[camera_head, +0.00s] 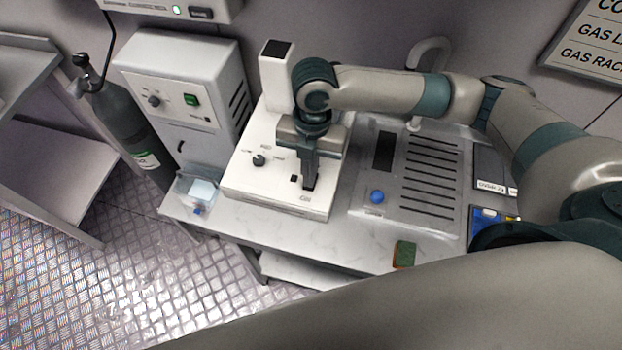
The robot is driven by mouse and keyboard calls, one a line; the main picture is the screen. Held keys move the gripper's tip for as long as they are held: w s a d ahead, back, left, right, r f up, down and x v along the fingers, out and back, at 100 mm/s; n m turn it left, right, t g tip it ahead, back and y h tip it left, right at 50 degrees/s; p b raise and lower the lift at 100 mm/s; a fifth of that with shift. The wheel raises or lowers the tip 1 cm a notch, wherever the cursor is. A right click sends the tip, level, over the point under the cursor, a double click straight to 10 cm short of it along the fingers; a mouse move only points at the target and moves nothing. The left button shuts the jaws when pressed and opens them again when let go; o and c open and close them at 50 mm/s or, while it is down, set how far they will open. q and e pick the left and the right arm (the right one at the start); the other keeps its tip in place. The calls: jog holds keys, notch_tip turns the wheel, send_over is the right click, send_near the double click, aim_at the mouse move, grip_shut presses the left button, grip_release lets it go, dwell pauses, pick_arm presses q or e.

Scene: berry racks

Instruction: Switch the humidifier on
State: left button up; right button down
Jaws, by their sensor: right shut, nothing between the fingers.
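A low white unit (245,187) with an upright column at its back, which may be the humidifier, stands on the bench. Its sloped front has a black knob (259,160) on the left and a small black part (293,178) right of the middle. My right gripper (310,184) is shut and empty, pointing down at the right of this front panel. Its tips hide the panel under them; I cannot tell whether they touch it. A taller white cabinet (216,70) with a knob and a green switch (191,100) stands to the left. My left gripper is not in view.
A grey slotted panel with a blue button (377,196) lies right of the unit. A green and brown sponge (404,254) sits near the bench's front edge. A clear tray (186,187) and a dark gas cylinder (128,127) are at left.

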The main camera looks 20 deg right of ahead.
jog(key=shift+f, duration=0.6)
dwell(0.4)
notch_tip(320, 180, up, 7)
jog(key=p, duration=0.7)
dwell(0.4)
dwell(0.7)
